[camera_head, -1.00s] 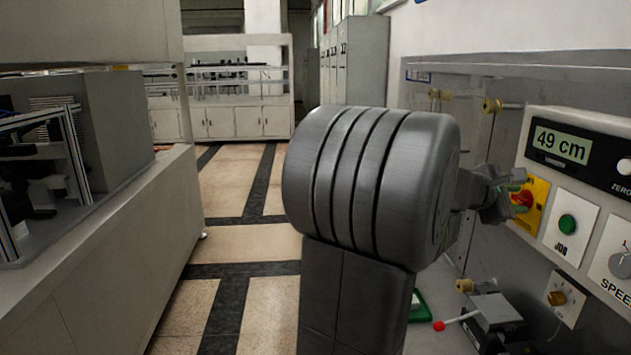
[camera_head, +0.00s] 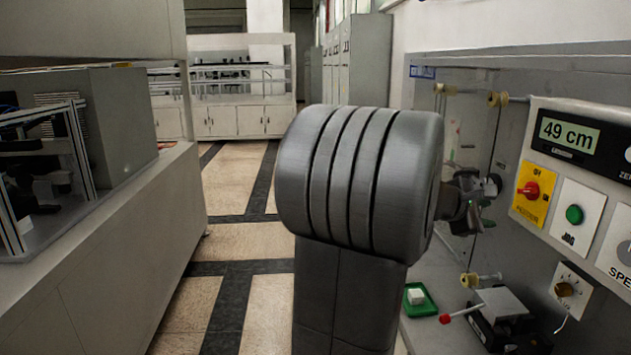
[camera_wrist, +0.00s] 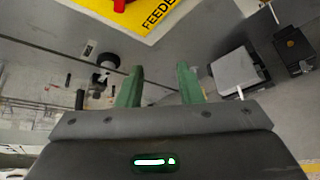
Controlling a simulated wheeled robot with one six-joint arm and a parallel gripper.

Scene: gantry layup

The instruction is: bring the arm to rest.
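My gripper (camera_wrist: 160,85) shows in the wrist view with its two green fingers apart and nothing between them. In the head view my gripper (camera_head: 490,190) is partly hidden behind my large grey arm link, in front of the panel's left side. The red switch on a yellow plate (camera_head: 531,191) is just right of it and apart from it. In the wrist view the yellow plate (camera_wrist: 140,18) lies beyond the fingertips.
The control panel has a 49 cm display (camera_head: 568,135), a green JOG button (camera_head: 574,214) and a knob (camera_head: 565,289). Below are a device with a red-tipped lever (camera_head: 500,304) and a green tray (camera_head: 428,309) holding a white block. Open floor (camera_head: 240,241) lies left.

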